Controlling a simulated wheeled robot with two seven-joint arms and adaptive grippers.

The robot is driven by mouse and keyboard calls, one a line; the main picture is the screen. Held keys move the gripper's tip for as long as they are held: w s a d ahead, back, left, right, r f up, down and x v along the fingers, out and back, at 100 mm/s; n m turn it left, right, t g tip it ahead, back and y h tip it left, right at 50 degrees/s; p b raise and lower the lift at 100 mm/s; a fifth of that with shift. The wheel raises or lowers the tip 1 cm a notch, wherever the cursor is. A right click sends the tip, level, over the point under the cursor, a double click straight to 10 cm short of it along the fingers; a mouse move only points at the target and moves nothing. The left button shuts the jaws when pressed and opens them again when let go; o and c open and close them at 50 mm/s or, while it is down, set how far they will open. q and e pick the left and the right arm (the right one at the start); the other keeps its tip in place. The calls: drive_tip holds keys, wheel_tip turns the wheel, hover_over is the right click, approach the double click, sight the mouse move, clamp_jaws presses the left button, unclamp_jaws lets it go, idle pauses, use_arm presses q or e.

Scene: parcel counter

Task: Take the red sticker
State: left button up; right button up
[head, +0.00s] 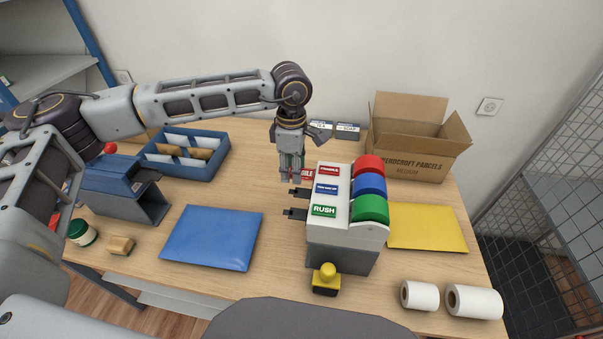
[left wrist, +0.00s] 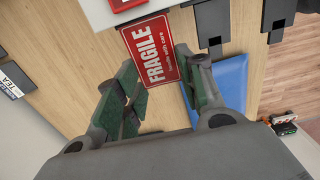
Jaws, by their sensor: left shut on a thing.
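The red sticker (left wrist: 153,52) is a flat rectangle reading FRAGILE in white. In the head view a small part of the red sticker (head: 307,174) shows between my left gripper and the dispenser. My left gripper (head: 291,178) points down at the left side of the label dispenser (head: 348,227). In the left wrist view my left gripper (left wrist: 163,85) has its fingers on either side of the sticker, shut on it. The dispenser carries red (head: 368,166), blue (head: 369,186) and green (head: 370,208) rolls. My right gripper is not in view.
A blue mailer (head: 211,237) lies left of the dispenser and a yellow envelope (head: 426,227) right of it. An open carton (head: 416,140) stands behind. A yellow-handled stamp (head: 326,279) is in front. A blue tray (head: 186,154) stands at the back left. White rolls (head: 474,302) lie front right.

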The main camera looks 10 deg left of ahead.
use_arm(q)
drive_tip(key=shift+r, duration=0.1)
idle(0.3)
drive_tip(key=shift+a+r, duration=0.3)
drive_tip(key=shift+r, duration=0.4)
drive_tip(key=shift+a+r, duration=0.3)
drive_tip(key=shift+r, duration=0.4)
drive_tip(key=shift+r+p, duration=0.15)
drive_tip(key=shift+p, duration=0.15)
drive_tip(key=shift+r, duration=0.15)
wheel_tip(320, 180, up, 8)
drive_tip(key=d+p, duration=0.1)
drive_tip(key=p, duration=0.5)
drive_tip(key=shift+r, duration=0.2)
drive_tip(key=shift+d, duration=0.1)
